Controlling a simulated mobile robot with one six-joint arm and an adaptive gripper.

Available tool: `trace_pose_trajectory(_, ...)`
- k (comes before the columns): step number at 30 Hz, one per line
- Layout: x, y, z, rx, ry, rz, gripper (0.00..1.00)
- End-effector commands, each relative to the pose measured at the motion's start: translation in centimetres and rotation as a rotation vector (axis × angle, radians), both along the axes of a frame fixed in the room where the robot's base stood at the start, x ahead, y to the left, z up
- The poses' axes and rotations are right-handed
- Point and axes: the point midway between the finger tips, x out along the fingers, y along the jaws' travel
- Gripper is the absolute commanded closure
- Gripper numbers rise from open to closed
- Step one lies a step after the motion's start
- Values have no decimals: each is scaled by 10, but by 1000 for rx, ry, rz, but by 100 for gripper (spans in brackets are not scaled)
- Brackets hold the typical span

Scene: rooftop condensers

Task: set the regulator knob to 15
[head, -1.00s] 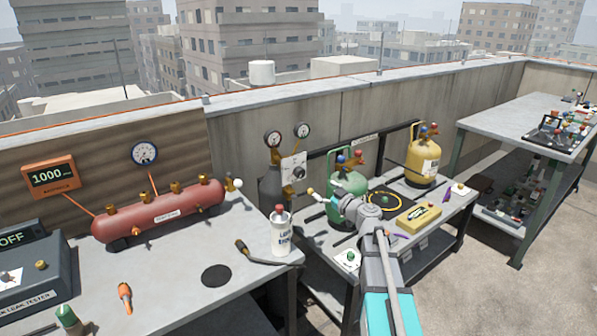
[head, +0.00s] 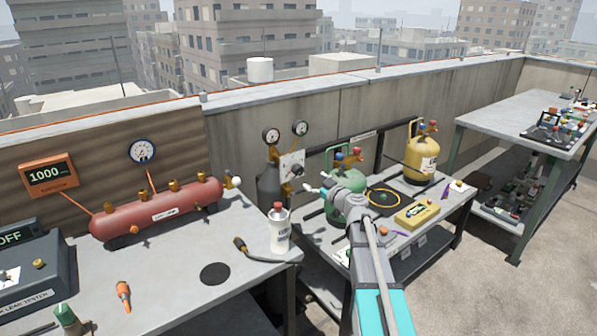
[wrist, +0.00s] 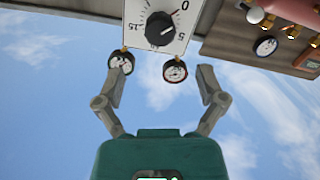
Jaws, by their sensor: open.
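The regulator is a pale plate (head: 291,162) with a black knob (head: 297,171), on top of a dark grey cylinder (head: 270,186). In the wrist view the black knob (wrist: 160,28) sits on the white dial face (wrist: 133,13), with 0, 5 and 15 readable around it. Its pale mark appears to point near 0. My gripper (wrist: 162,75) is open and empty, its fingers spread below the knob in the picture and apart from it. In the head view my gripper (head: 318,188) is just right of and below the regulator; the arm partly hides the green cylinder.
Two gauges (wrist: 175,70) adjoin the dial face, between my fingers in the picture. A green cylinder (head: 345,182) and a yellow cylinder (head: 421,160) stand to the right. A white bottle (head: 280,232) and a red tank (head: 155,210) are on the left bench.

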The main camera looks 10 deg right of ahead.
Motion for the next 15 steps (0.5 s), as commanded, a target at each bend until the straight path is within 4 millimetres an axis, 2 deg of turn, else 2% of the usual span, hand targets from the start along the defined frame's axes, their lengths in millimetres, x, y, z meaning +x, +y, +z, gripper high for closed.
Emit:
trace_pose_trajectory(3, 21, 7, 0, 0, 0, 1, 11)
trace_pose_trajectory(15, 73, 29, 0, 0, 0, 1, 11)
